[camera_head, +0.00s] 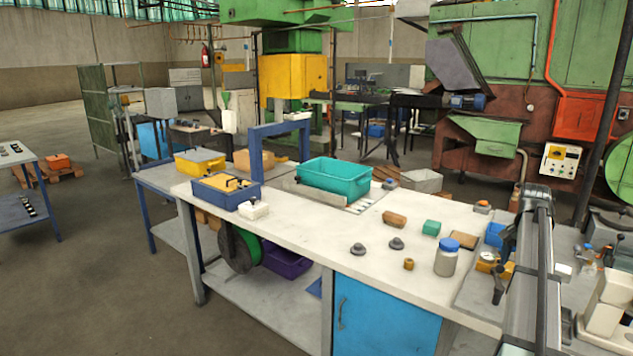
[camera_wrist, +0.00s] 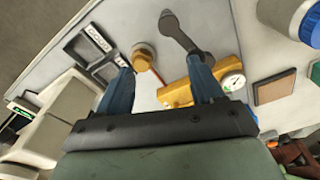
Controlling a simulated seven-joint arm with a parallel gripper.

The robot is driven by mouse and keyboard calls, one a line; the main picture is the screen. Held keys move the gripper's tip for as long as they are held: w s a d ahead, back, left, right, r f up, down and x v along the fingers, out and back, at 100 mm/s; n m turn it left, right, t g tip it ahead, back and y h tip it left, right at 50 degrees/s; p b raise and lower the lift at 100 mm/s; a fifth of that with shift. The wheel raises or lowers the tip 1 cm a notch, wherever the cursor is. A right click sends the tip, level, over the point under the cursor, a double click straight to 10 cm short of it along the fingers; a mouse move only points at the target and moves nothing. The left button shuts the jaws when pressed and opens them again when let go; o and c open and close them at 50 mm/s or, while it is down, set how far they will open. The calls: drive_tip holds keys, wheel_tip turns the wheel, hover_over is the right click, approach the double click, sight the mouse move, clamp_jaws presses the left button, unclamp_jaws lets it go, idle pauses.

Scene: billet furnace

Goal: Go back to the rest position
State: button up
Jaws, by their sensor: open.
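My gripper (camera_wrist: 161,76) shows in the wrist view with its two blue fingers spread apart and nothing held between them. It hangs over a light grey surface, with a yellow dial gauge (camera_wrist: 232,82) by the right finger and a dark tray with slots (camera_wrist: 92,48) by the left one. In the head view my arm reaches up at the lower right, beside the white workbench (camera_head: 330,232). I cannot clearly tell the gripper's fingertips there.
A round orange-brown part (camera_wrist: 143,57) and a grey lever-shaped part (camera_wrist: 182,35) lie close beyond the fingers. A blue-lidded jar (camera_head: 446,257) stands near the arm. A teal bin (camera_head: 336,180) and a blue bin (camera_head: 222,196) are farther left.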

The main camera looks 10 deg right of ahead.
drive_tip(key=w+a+f+n+t+h, duration=0.1)
drive_tip(key=a+f+n, duration=0.35)
drive_tip(key=a, duration=0.65)
drive_tip(key=w+a+f+n+t+h, duration=0.1)
drive_tip(key=a+f+n, duration=0.3)
drive_tip(key=a, duration=0.7)
drive_tip(key=s+a+f+g+y, duration=0.1)
drive_tip(key=s+a+f, duration=0.1)
drive_tip(key=a+f, duration=0.35)
drive_tip(key=s+a+f+n, duration=0.1)
drive_tip(key=a+f, duration=0.1)
drive_tip(key=f, duration=0.7)
drive_tip(key=s+a+f+g+y, duration=0.1)
drive_tip(key=s+a+f, duration=0.15)
drive_tip(key=f, duration=0.55)
drive_tip(key=s+a+f+n+g, duration=0.2)
drive_tip(key=s+a+f, duration=0.5)
drive_tip(key=f, duration=0.4)
drive_tip(key=s+a+f+g, duration=0.1)
drive_tip(key=s+a+f, duration=0.2)
drive_tip(key=s, duration=0.7)
drive_tip(key=s+a+f+n+g, duration=0.1)
drive_tip(key=s+a+f+g, duration=0.1)
drive_tip(key=s+f, duration=0.6)
drive_tip(key=s+a+f+g, duration=0.2)
drive_tip(key=s+a+f, duration=0.2)
drive_tip(key=s, duration=0.7)
drive_tip(key=shift+s+a+f+n+y, duration=0.3)
drive_tip(key=shift+a+f+n+y, duration=0.1)
drive_tip(key=shift+f, duration=0.4)
